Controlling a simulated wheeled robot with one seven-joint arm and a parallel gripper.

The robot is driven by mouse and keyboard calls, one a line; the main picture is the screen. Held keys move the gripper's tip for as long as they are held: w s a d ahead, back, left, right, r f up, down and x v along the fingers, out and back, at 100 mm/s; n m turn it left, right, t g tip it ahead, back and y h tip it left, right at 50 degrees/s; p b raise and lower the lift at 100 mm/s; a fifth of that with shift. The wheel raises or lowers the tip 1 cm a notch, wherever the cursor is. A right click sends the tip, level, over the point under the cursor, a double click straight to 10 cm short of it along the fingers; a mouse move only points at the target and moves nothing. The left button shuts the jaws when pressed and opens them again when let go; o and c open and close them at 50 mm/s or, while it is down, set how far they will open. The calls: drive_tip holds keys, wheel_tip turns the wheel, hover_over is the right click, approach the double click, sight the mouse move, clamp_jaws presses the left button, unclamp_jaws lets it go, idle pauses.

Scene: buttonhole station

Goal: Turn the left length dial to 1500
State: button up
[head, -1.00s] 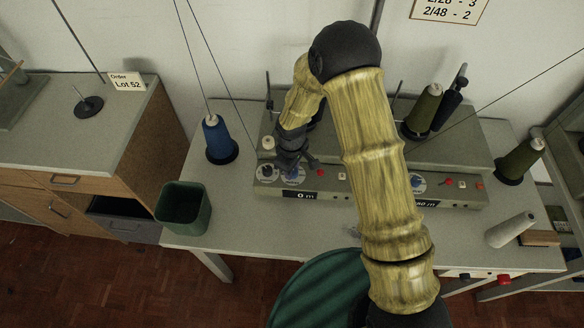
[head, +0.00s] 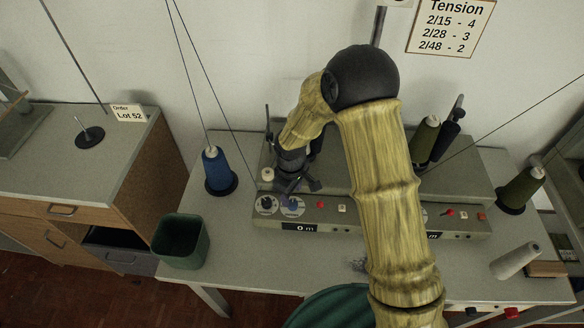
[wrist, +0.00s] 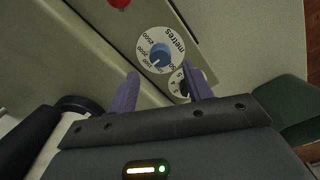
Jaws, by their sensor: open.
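The left length dial (head: 292,206) is a white disc with a blue knob on the front of the grey-green machine. In the wrist view the dial (wrist: 160,54) shows "metres" and several numbers around the knob. A pale mark is at the knob's lower left; I cannot tell which number it meets. The display (head: 300,227) below the dial reads 0 m. My gripper (head: 301,186) is just above and behind the dial. In the wrist view its purple fingers (wrist: 162,76) are open and empty, apart from the knob, which appears beyond and between the fingertips.
A smaller black-knobbed dial (head: 266,204) sits close left of the length dial. A red button (head: 320,205) and a white switch (head: 341,208) are to its right. A blue cone (head: 217,170) and a green bin (head: 181,240) stand further left.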

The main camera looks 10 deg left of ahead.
sight(292, 203)
wheel_tip(292, 203, up, 13)
drive_tip(key=b, duration=0.1)
drive_tip(key=shift+s, duration=0.15)
drive_tip(key=shift+f, duration=0.1)
idle(0.3)
drive_tip(key=s+d+r+m+t, duration=0.1)
drive_tip(key=s+d+m, duration=0.5)
drive_tip(key=d, duration=0.5)
drive_tip(key=s+d+r+m+t, duration=0.1)
drive_tip(key=s+d+m, duration=0.5)
drive_tip(key=d, duration=0.6)
drive_tip(key=shift+r+m, duration=0.6)
drive_tip(key=shift+r, duration=0.1)
drive_tip(key=shift+s, duration=0.1)
drive_tip(key=shift+c, duration=0.2)
